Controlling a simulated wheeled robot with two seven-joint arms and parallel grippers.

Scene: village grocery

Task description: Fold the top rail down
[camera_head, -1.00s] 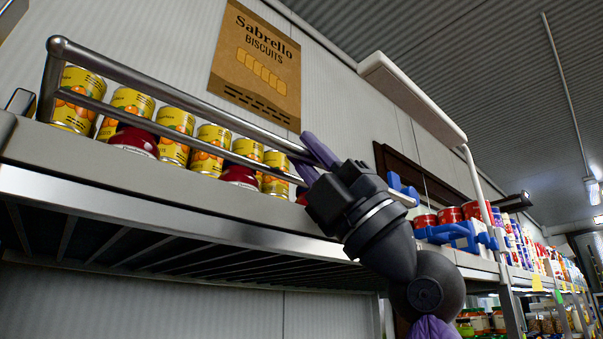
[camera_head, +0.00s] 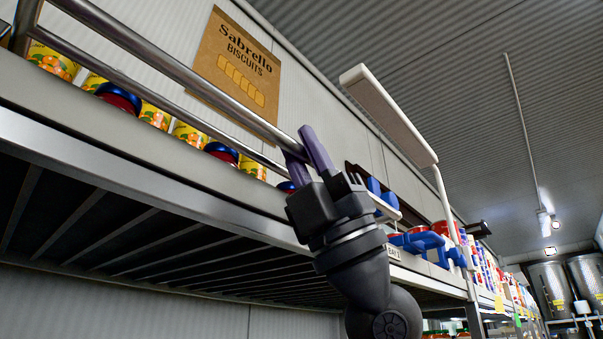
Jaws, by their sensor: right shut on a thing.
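The top rail (camera_head: 183,76) is a metal frame of two long bars that stands up along the front edge of the high shelf (camera_head: 110,128). Its left end post shows at the top left of the head view. My right gripper (camera_head: 307,152) has its purple fingers shut on the rail near its right end, just above the shelf edge. The right end of the rail is hidden behind the fingers. My left gripper is not in view.
Yellow cans (camera_head: 189,134) and dark red-and-blue jars (camera_head: 221,152) stand behind the rail. A biscuit poster (camera_head: 238,70) hangs on the wall. Blue brackets (camera_head: 428,241) and a white lamp arm (camera_head: 390,113) are to the right. Ceiling space above is free.

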